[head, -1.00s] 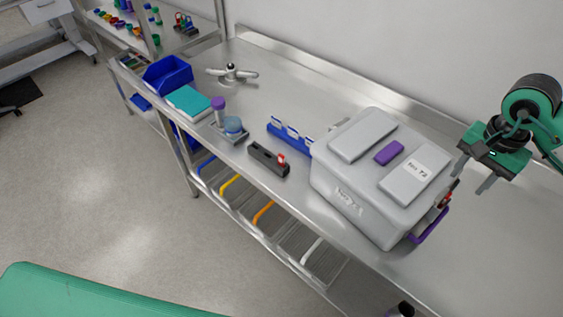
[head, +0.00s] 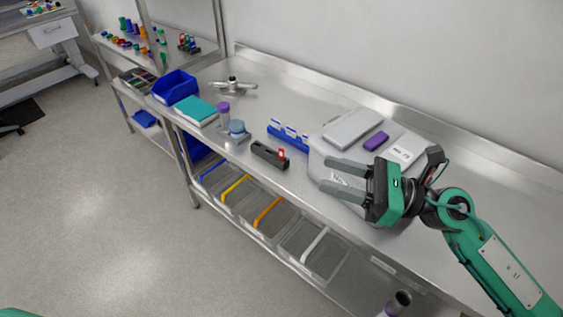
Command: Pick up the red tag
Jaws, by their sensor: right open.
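A small red piece (head: 281,153), which looks like the red tag, stands upright at the right end of a black block-shaped holder (head: 264,154) on the steel bench. My right gripper (head: 328,175) is open and empty, its two fingers pointing left, a short way to the right of the red piece and apart from it. The gripper shows in front of the grey lidded box (head: 350,128) and hides much of its front. My left gripper is not in view.
A blue rack (head: 288,134) stands just behind the black holder. A grey holder with a blue-grey round piece (head: 237,127), a teal book (head: 196,111) and a blue bin (head: 175,86) stand further left. Clear bench (head: 300,90) lies behind. Trays with coloured handles hang below.

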